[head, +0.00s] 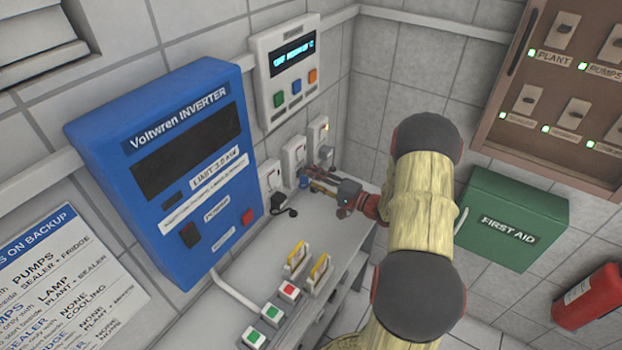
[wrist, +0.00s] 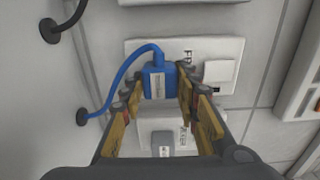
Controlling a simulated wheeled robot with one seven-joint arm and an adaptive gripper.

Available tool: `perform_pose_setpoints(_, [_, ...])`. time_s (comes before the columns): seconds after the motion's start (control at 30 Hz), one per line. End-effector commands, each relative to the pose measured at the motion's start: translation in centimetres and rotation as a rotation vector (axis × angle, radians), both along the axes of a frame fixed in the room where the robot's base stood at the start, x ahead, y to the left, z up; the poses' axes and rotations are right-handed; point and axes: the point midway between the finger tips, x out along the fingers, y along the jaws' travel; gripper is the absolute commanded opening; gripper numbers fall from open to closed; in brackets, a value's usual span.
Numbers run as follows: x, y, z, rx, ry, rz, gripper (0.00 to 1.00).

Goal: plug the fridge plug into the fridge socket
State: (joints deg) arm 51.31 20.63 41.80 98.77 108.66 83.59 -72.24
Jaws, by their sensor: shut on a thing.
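In the wrist view a blue plug (wrist: 160,86) with a blue cable sits between the fingers of my gripper (wrist: 160,98), which is shut on it. The small label on the plug is too small to read. Behind it is a white socket plate (wrist: 140,50) with a white switch at its right and a partly hidden label that seems to start with F. I cannot tell whether the plug's pins touch or enter the socket. In the head view my gripper (head: 322,187) is at the wall sockets, with the blue plug (head: 304,183) at its tips.
A grey plug (wrist: 162,146) is at a white box below, in the wrist view. In the head view other wall sockets (head: 271,178) stand in a row, with a black plug (head: 279,199) nearby. The blue inverter (head: 160,150) is at left. Yellow-topped holders (head: 296,258) and buttons line the shelf.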

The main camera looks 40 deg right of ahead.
Motion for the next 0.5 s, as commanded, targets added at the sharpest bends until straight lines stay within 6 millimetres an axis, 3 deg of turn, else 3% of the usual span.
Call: perform_pose_setpoints(0.5, [0.56, 0.18, -0.04, 0.000, 0.000, 0.000, 0.09])
